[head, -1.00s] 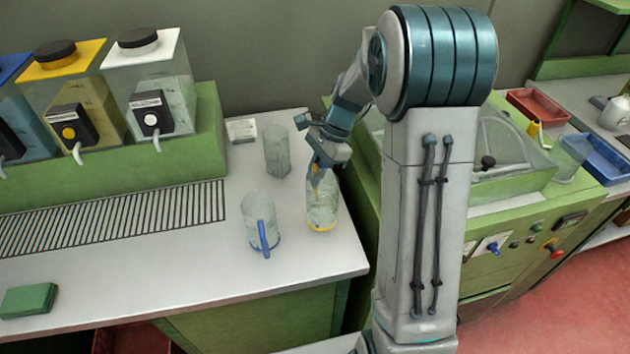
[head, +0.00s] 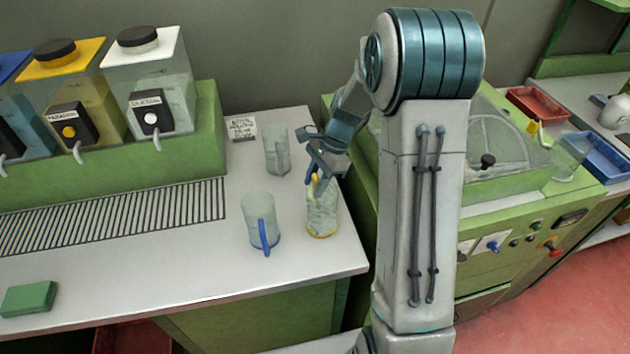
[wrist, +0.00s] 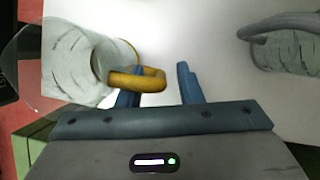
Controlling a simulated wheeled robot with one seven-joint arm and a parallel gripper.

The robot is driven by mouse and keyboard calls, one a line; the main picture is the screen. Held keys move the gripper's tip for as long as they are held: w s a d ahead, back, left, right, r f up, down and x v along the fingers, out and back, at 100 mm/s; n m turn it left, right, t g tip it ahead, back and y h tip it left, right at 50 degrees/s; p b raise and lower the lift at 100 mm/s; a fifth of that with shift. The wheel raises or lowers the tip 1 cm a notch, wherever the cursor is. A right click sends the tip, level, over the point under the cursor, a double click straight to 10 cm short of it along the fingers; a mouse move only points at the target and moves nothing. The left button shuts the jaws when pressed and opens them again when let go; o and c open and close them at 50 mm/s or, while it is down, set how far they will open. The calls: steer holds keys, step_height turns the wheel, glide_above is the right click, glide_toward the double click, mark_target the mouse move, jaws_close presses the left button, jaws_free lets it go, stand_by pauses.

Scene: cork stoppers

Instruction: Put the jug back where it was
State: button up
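A clear jug with a yellow handle and yellow base rim (head: 321,215) stands upright near the counter's right edge. In the wrist view the jug (wrist: 80,62) is at the left, its yellow handle reaching toward my fingers. My gripper (wrist: 160,88) is open: its blue fingers are apart, the handle crossing the left finger and clear of the right one. In the head view my gripper (head: 316,172) is at the jug's top, partly hidden by its own links. A clear jug with a blue handle (head: 260,220) and a grey-handled jug (head: 276,152) stand nearby.
A lettered card (head: 242,128) stands by the green dispenser base (head: 205,145). Blue, yellow and white-topped tanks line the back left. A slotted drain (head: 120,212) and green block (head: 28,298) are left. A green machine (head: 500,215) stands right.

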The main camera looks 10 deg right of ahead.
steer(key=v, duration=1.2)
steer(key=s+a+r+n+t+h, duration=0.1)
steer(key=s+n+t+h, duration=0.1)
steer(key=s+n, duration=0.5)
steer(key=s+a+r+n+t+h, duration=0.1)
steer(key=s+a+n+t+h, duration=0.1)
steer(key=s+n, duration=0.6)
steer(key=s, duration=0.7)
steer(key=shift+s+a, duration=0.15)
steer(key=shift+a, duration=0.05)
